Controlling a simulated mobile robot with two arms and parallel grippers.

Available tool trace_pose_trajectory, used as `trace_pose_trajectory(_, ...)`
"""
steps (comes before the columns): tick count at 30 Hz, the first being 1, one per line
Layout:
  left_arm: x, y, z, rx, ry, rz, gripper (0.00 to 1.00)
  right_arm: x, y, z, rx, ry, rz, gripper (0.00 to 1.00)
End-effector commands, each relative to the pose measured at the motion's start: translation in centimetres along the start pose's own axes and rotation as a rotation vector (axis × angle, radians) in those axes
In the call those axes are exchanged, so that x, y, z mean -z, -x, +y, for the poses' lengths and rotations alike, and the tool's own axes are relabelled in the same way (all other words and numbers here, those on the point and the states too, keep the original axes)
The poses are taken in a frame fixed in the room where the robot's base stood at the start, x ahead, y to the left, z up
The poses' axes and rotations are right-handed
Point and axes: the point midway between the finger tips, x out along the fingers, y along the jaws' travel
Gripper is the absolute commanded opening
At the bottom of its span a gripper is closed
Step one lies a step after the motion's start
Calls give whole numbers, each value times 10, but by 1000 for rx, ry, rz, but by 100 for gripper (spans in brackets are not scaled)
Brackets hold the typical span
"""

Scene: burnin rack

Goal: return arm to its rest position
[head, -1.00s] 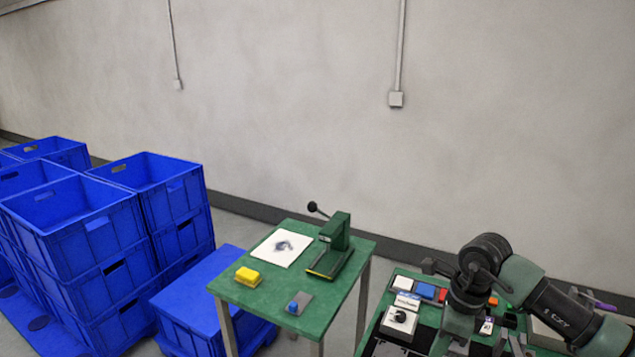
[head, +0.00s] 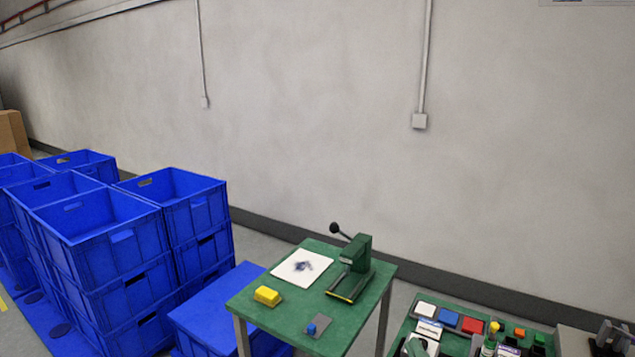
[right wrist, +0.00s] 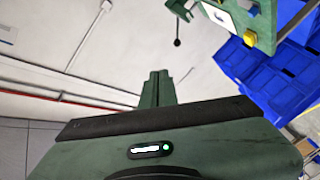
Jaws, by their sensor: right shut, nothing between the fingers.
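My right gripper (right wrist: 158,75) shows in the right wrist view with its two green fingers together and nothing between them. It points up in that picture, toward the wall, apart from any object. In the head view only a small dark green piece at the bottom edge, by the green bench (head: 398,331), may be part of it; I cannot tell for sure. My left gripper is not in view.
A small green table (head: 300,330) holds a lever press (head: 356,262), a white sheet (head: 302,266) and a yellow block (head: 268,295). Blue crates (head: 95,255) are stacked at left. Coloured boxes, including a red one (head: 472,325), lie on the bench. A grey wall stands behind.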

Motion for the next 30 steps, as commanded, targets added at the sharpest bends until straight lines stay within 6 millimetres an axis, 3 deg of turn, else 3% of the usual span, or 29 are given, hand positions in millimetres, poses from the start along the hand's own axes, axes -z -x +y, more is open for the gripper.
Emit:
trace_pose_trajectory(1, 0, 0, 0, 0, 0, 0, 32, -33, 18, -18, 59, -109, -141, 0)
trace_pose_trajectory(3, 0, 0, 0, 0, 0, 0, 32, -71, 45, -42, 141, -236, -321, 0)
trace_pose_trajectory(7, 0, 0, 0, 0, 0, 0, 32, -116, 100, -84, 276, -406, -587, 0)
trace_pose_trajectory(12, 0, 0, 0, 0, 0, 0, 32, -140, 164, -121, 412, -540, -823, 0)
trace_pose_trajectory(20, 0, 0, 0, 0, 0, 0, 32, -149, 251, -157, 588, -671, -1096, 0)
trace_pose_trajectory(30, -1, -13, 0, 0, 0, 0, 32, -217, 231, -243, 614, -658, -1135, 0)
